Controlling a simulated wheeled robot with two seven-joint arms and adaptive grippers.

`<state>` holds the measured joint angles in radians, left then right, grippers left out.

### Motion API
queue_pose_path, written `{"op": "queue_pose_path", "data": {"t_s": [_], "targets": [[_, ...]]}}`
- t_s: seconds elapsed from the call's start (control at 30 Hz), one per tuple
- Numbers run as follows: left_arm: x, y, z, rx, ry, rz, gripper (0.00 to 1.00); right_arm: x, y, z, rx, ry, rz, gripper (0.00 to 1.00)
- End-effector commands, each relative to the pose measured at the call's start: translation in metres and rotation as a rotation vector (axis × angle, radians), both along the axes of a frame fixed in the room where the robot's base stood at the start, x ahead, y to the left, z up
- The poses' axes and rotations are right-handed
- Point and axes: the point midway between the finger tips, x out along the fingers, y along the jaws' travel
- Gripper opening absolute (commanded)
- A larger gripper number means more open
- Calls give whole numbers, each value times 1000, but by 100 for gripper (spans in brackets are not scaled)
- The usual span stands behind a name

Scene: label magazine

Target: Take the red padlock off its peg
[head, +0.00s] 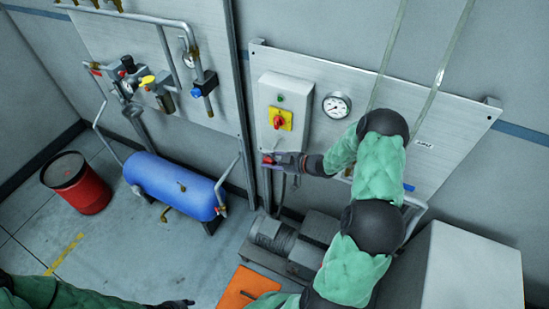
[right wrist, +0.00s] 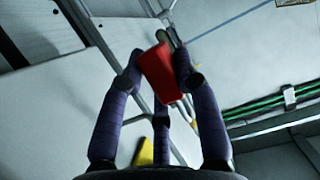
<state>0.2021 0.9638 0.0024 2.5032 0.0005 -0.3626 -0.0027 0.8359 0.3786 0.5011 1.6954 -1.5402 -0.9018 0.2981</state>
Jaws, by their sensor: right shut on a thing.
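The red padlock (right wrist: 160,74) is gripped between the dark fingers of my right gripper (right wrist: 157,72) in the right wrist view. A small grey piece shows at its upper end; I cannot tell whether it is the shackle or the peg. In the head view the padlock (head: 267,158) is a small red spot at the tips of my right gripper (head: 272,160), just below the grey switch box. I cannot make out the peg or whether the padlock hangs on it. My left gripper (head: 182,304) is low at the bottom edge, away from the padlock; its fingers are too small to judge.
The switch box (head: 270,92) with a red and yellow knob (head: 280,119) and a gauge (head: 337,105) are on the wall panel. A blue tank (head: 172,185), a red drum (head: 78,183) and a motor (head: 271,235) stand below.

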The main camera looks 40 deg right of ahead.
Motion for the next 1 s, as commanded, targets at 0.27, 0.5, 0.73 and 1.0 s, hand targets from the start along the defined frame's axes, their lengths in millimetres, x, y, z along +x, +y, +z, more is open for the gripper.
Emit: {"op": "queue_pose_path", "data": {"t_s": [0.27, 0.5, 0.73, 1.0], "targets": [[0, 0, 2, 0, 0, 1, 40, -4, 8, 1, 0, -1, -2, 0], [0, 0, 3, 0, 0, 1, 40, -8, 15, 1, 0, 0, -3, 0], [0, 0, 4, 0, 0, 1, 40, -11, 20, 1, 1, 0, -4, 0], [0, 0, 4, 0, 0, 1, 40, -12, 21, 0, 0, 0, -3, 0]]}}
